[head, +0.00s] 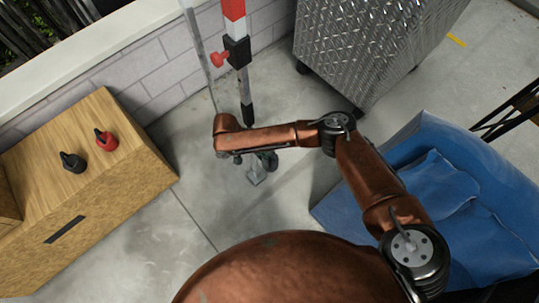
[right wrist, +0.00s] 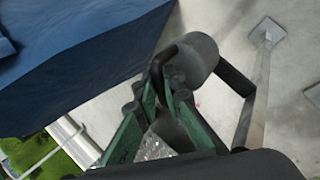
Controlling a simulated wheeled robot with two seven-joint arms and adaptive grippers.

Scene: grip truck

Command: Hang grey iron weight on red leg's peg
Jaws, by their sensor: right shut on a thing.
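The red leg (head: 233,9) is a red, white and black pole standing near the wall in the head view. A black clamp (head: 238,50) with a red knob sits on it; I cannot tell which part is its peg. In the right wrist view, my right gripper (right wrist: 167,100) has green fingers shut on a dark grey weight (right wrist: 198,54), which has a rounded end and handle. In the head view this gripper (head: 268,161) shows only partly, below my forearm and low beside the leg. The weight is mostly hidden there. My left gripper is out of view.
A wooden box (head: 75,232) at left carries a black weight (head: 73,162) and a red weight (head: 105,139). A metal tread-plate case (head: 370,45) stands behind. A blue padded thing (head: 465,190) lies right. A metal foot plate (head: 257,177) is on the floor near the gripper.

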